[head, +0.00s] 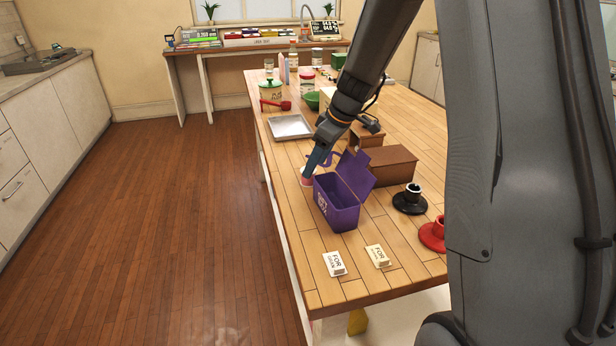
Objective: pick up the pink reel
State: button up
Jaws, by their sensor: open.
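The pink reel (306,180) is small in the head view. It stands near the table's left edge, just left of the purple box, and is partly hidden by my gripper. My gripper (308,173) points down over it from the arm above, with its tips at or close to the reel's top. The jaws are open. I cannot tell whether the fingers touch the reel or are around it.
The purple box (337,208), lid raised, stands close right of my gripper. A brown box (390,170), a black reel (410,201) and a red reel (434,236) are further right. Two labels (335,264) (378,256) lie in front. A metal tray (290,127) lies behind.

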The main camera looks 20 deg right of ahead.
jog(key=a+f+p, duration=0.1)
jog(key=w+f+p, duration=0.1)
jog(key=f, duration=0.1)
jog(key=shift+w+a, duration=0.2)
jog(key=shift+a, duration=0.15)
jog(key=shift+x, duration=0.75)
jog(key=c, duration=1.1)
